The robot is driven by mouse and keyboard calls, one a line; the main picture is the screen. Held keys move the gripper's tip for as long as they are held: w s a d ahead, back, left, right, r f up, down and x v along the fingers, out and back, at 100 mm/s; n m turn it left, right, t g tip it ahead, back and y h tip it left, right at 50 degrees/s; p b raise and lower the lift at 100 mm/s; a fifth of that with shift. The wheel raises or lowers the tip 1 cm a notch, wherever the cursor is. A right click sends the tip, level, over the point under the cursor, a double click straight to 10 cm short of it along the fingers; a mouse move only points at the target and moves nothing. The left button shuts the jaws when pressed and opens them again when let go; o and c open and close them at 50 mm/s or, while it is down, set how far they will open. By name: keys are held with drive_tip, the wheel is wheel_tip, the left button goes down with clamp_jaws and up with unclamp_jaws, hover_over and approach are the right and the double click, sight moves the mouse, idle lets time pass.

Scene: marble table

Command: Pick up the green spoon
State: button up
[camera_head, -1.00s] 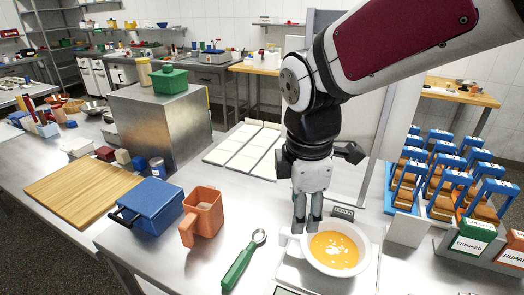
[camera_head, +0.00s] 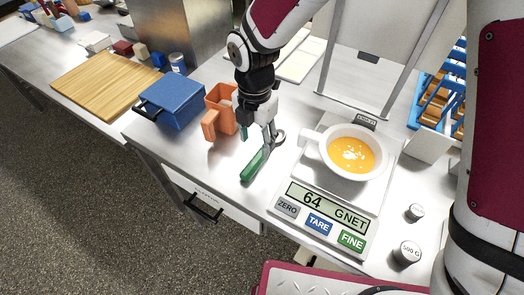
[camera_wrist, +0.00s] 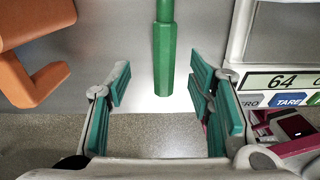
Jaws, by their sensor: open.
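The green spoon (camera_head: 254,166) lies on the metal table between the orange jug and the scale, its grey bowl end pointing away from the front edge. In the wrist view its green handle (camera_wrist: 165,62) runs between my finger pads, with clear gaps on both sides. My gripper (camera_head: 256,135) is open, pointing down over the spoon; it also shows in the wrist view (camera_wrist: 159,75) with teal pads apart and nothing held. The spoon's bowl is partly hidden by a finger in the head view and out of frame in the wrist view.
The orange jug (camera_head: 222,110) stands close on the left, beside a blue box (camera_head: 172,100). On the right, a scale (camera_head: 318,222) reading 64 bears a white cup of orange soup (camera_head: 354,153). Weights (camera_head: 407,252) stand further right. The table's front edge is near.

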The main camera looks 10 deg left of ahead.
sight(258, 156)
drive_tip(key=shift+s+d+f+p, duration=0.1)
drive_tip(key=shift+d+f+p, duration=0.1)
drive_tip(key=shift+f, duration=1.55)
drive_tip(key=shift+d+f+p, duration=0.1)
drive_tip(key=shift+f+p, duration=0.1)
drive_tip(key=shift+f, duration=1.5)
drive_tip(key=shift+c, duration=0.3)
clamp_jaws()
